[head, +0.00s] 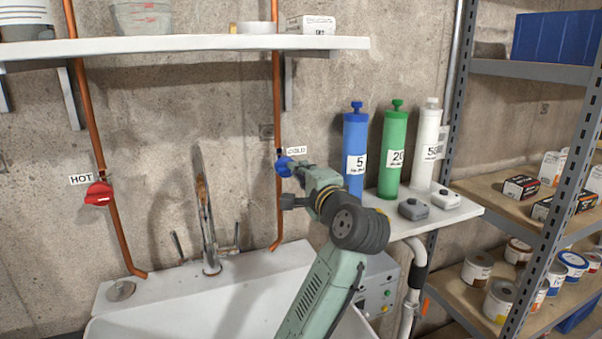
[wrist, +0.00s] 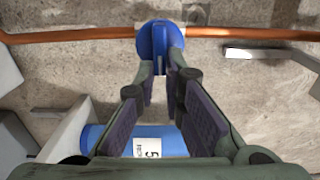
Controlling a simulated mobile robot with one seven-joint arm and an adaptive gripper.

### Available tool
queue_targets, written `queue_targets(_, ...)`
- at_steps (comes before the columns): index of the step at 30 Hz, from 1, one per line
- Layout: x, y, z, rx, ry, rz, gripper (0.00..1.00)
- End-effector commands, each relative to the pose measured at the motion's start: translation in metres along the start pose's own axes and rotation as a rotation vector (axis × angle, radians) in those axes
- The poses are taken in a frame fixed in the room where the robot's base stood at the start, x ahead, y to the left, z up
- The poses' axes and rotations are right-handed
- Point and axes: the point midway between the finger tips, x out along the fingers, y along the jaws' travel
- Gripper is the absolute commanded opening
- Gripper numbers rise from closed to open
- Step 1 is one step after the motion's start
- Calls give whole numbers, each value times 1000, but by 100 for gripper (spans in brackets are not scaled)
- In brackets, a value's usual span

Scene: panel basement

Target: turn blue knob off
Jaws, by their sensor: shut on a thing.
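The blue knob (head: 284,166) sits on the right copper pipe, just left of the COLD label (head: 297,151). In the wrist view the knob (wrist: 157,42) is at the top middle, in front of the pipe. My gripper (head: 288,185) reaches it from the right in the head view. In the wrist view my gripper (wrist: 161,66) has its two fingertips on either side of the knob's raised grip, shut on it. The fingers hide part of the knob, and its exact angle is hard to tell.
A red knob (head: 98,194) sits on the left pipe by the HOT label (head: 81,179). A blue cylinder (head: 355,140) stands close right of my gripper on a small shelf (head: 470,206). A white shelf (head: 190,43) is above and a sink (head: 215,295) below.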

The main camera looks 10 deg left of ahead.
Motion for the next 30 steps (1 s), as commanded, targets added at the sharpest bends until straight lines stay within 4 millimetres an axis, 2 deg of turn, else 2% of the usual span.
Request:
queue_targets(5,0,1,0,0,0,3,0)
queue_targets(6,0,1,0,0,0,3,12)
queue_targets(14,0,1,0,-1,0,1,30)
queue_targets(24,-2,0,0,-1,1,0,30)
queue_targets(26,-7,0,-1,-1,1,0,30)
queue_targets(30,-30,0,-2,-2,4,0,30)
